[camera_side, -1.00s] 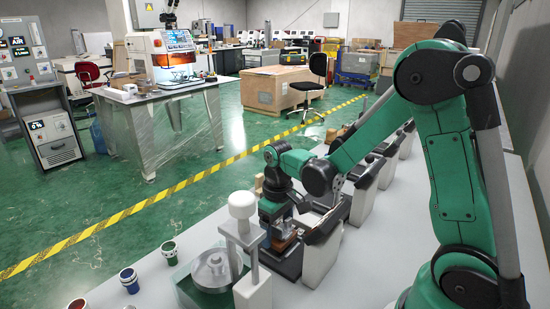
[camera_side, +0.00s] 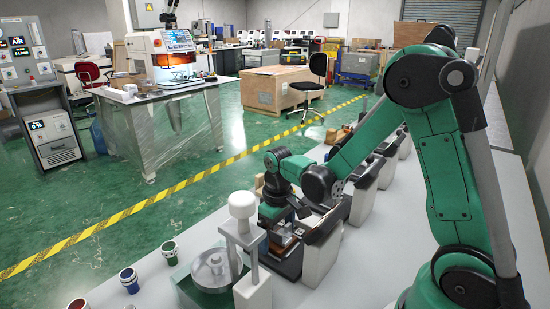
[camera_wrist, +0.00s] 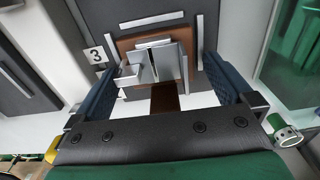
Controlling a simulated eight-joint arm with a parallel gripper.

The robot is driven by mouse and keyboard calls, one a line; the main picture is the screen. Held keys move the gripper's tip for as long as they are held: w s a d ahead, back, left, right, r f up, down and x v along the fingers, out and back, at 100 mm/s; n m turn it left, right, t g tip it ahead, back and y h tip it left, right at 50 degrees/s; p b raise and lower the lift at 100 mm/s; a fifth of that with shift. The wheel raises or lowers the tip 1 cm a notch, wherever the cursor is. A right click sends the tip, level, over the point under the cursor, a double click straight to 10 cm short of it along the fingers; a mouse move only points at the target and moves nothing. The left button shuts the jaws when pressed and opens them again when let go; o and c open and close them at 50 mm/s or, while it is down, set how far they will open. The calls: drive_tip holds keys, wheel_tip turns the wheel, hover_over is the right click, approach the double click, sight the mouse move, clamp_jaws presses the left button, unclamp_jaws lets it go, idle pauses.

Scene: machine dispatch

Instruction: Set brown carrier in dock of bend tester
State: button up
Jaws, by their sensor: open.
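The brown carrier (camera_wrist: 166,98) lies between the jaws in the wrist view, a brown plate with a handle-like strip towards me and grey metal blocks on top. It sits on a dark dock plate (camera_wrist: 115,8) with pale rails around it, beside a "3" label (camera_wrist: 96,54). My gripper (camera_wrist: 168,82) is open, with one blue-padded finger on each side of the strip and gaps between. In the side view my gripper (camera_side: 284,222) is low over the station, and the brown carrier (camera_side: 281,239) shows partly below it. I cannot tell from the pictures which machine is the bend tester.
A press-like device with a white knob (camera_side: 242,205) stands just in front of the gripper. A row of grey machines (camera_side: 367,187) runs behind it along the white bench. Blue (camera_side: 129,279) and green (camera_side: 168,252) cups stand at the left.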

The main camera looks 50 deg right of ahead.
wheel_tip(320, 180, up, 13)
drive_tip(key=s+a+f+t, duration=0.1)
drive_tip(key=s+a+t, duration=0.3)
drive_tip(key=t, duration=0.3)
drive_tip(key=shift+s+a, duration=0.2)
drive_tip(key=shift+a, duration=0.55)
